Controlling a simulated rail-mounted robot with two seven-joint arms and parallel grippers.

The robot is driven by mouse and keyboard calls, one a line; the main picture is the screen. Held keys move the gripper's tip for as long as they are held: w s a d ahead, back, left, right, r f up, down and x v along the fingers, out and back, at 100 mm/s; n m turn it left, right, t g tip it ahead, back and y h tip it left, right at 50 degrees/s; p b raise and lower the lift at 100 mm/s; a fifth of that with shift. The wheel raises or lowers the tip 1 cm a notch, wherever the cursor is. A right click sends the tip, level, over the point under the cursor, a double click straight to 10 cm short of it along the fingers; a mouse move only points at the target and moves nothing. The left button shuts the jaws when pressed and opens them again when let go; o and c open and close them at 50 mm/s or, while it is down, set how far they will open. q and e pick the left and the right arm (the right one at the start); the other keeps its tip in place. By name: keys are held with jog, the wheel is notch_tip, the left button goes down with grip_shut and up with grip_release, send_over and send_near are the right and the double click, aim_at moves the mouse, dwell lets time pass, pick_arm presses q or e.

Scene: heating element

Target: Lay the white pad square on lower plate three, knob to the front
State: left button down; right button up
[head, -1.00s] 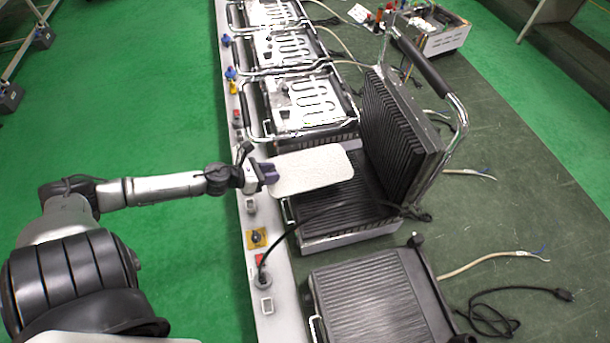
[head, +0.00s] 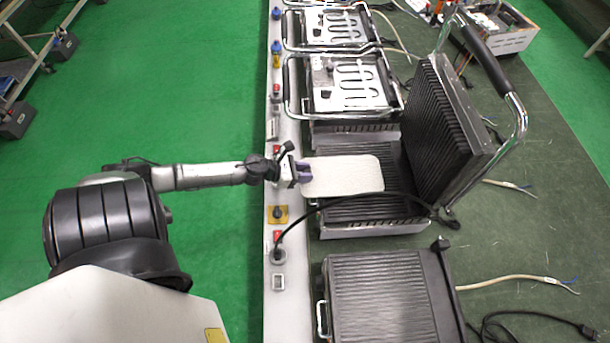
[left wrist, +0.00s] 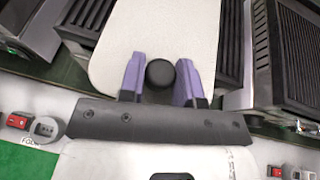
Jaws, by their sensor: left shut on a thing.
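The white pad (head: 346,175) is over the ribbed lower plate (head: 375,208) of an open grill, toward its left and back part. Its long side runs nearly straight across the plate. I cannot tell whether it touches the plate. My left gripper (head: 303,171) holds the pad at its left end, by the edge of the plate. In the left wrist view the purple fingers (left wrist: 160,82) are shut on the black knob (left wrist: 161,73) of the pad (left wrist: 160,28). The knob points to the rail side. My right gripper is not in view.
The raised ribbed upper plate (head: 440,120) stands at the right of the lower plate. A black cable (head: 350,197) crosses the lower plate's front part. A ribbed grill (head: 385,290) lies in front; units with exposed heating elements (head: 345,82) stand behind.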

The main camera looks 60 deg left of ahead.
pick_arm(q)
jog(key=shift+d+f, duration=0.1)
jog(key=shift+f, duration=0.8)
jog(key=shift+f, duration=0.15)
jog(key=c, duration=0.8)
grip_release()
